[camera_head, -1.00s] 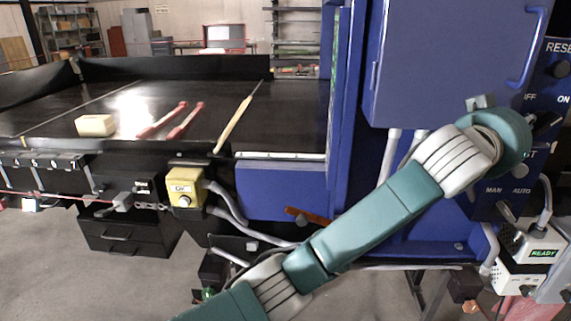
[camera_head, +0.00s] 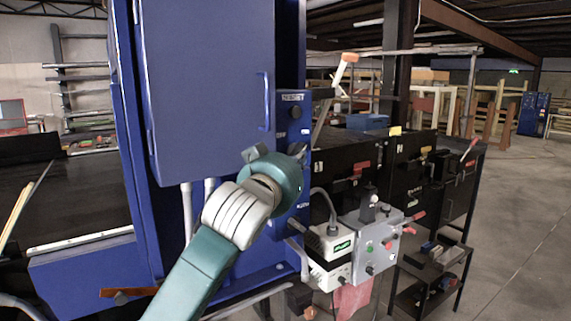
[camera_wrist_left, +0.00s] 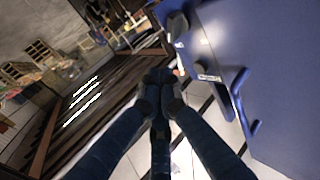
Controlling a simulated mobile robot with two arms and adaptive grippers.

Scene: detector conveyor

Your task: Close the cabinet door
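The blue cabinet door (camera_head: 208,85) is in the left half of the head view, with its vertical handle (camera_head: 266,100) near its right edge. Blue cabinet surface (camera_wrist_left: 265,60) fills the right side there. My right gripper is not in view.
A dark conveyor table (camera_head: 85,195) lies left of the cabinet. A grey control box (camera_head: 370,240) with levers and a white box with a green display (camera_head: 335,243) stand right of my wrist. Black bins (camera_head: 350,165) are behind them. Open floor is at the far right.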

